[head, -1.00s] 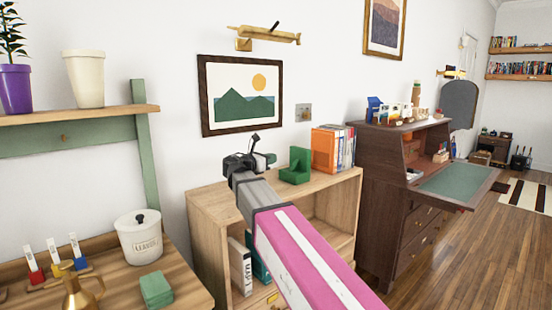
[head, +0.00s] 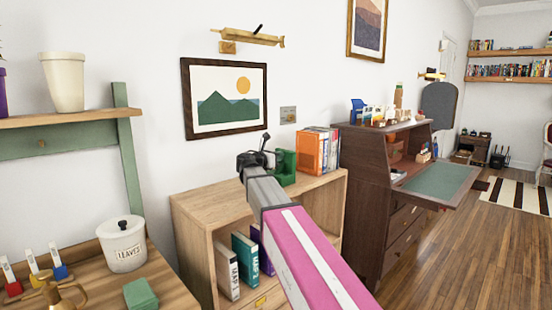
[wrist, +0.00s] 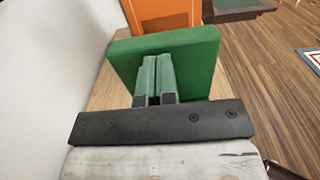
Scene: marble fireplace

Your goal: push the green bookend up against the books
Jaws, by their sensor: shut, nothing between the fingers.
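The green bookend (head: 286,166) stands on top of the light wooden bookcase (head: 215,202), just left of an upright row of books (head: 322,148) with an orange one at its near end. My gripper (head: 262,156) is at the bookend's left side, partly covering it. In the wrist view my closed fingers (wrist: 157,62) point at the green bookend (wrist: 198,62), overlapping its face, with nothing between them. They look at or very near contact. The orange book (wrist: 165,12) shows just beyond the bookend. I cannot tell whether bookend and book touch.
The white wall (head: 160,70) runs close behind the bookcase top. A dark desk (head: 375,190) stands to the right of the bookcase. A table with a white lidded jar (head: 122,245) and a green block (head: 140,294) is at left.

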